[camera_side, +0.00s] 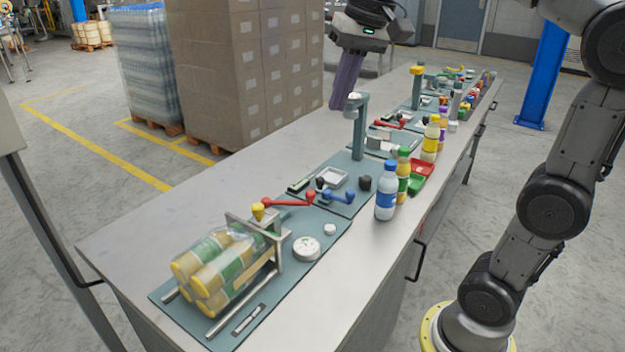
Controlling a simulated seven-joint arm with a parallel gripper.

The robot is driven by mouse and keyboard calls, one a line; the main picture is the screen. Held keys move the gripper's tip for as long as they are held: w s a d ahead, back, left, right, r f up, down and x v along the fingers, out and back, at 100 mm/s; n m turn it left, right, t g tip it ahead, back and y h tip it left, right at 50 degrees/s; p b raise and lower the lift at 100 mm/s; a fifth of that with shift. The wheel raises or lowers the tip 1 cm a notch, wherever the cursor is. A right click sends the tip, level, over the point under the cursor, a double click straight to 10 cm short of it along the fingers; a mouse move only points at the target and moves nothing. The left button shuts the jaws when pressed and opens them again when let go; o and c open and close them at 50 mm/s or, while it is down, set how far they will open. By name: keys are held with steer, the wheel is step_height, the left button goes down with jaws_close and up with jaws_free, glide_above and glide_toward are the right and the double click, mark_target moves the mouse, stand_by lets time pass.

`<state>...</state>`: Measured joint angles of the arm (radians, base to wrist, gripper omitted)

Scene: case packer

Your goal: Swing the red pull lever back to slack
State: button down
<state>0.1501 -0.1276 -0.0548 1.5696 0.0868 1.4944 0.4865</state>
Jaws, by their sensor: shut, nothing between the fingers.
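A red lever (288,202) lies nearly level beside the clear pack of yellow-capped bottles (222,268), on the nearest teal station plate (310,262). A second, smaller red lever (388,123) is on a station farther back; I cannot tell from the picture which one is the pull lever. My gripper (338,107) hangs over the back left part of the bench, fingers pointing down and shut, empty. It is apart from both red levers.
A grey-green post (358,130) stands on the middle station, close to my gripper. A blue-labelled bottle (386,192) and several other bottles stand along the right side. The bench top (190,195) is clear at the left. Stacked cartons (235,70) stand behind the bench.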

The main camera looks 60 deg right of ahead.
steer(key=w+d+f+m+g, duration=0.1)
steer(key=w+d+f+m, duration=0.15)
steer(key=w+d, duration=0.45)
steer(key=w+d+f+m+g, duration=0.1)
steer(key=w+d+f+m, duration=0.2)
steer(key=w, duration=0.6)
steer(key=w+d+f+g+y, duration=0.2)
steer(key=w+d+f, duration=0.1)
steer(key=d+f, duration=0.9)
step_height(320, 180, down, 4)
steer(key=shift+w+d+r+m, duration=0.1)
steer(key=shift+w+d+m, duration=0.1)
steer(key=shift+d+m, duration=0.15)
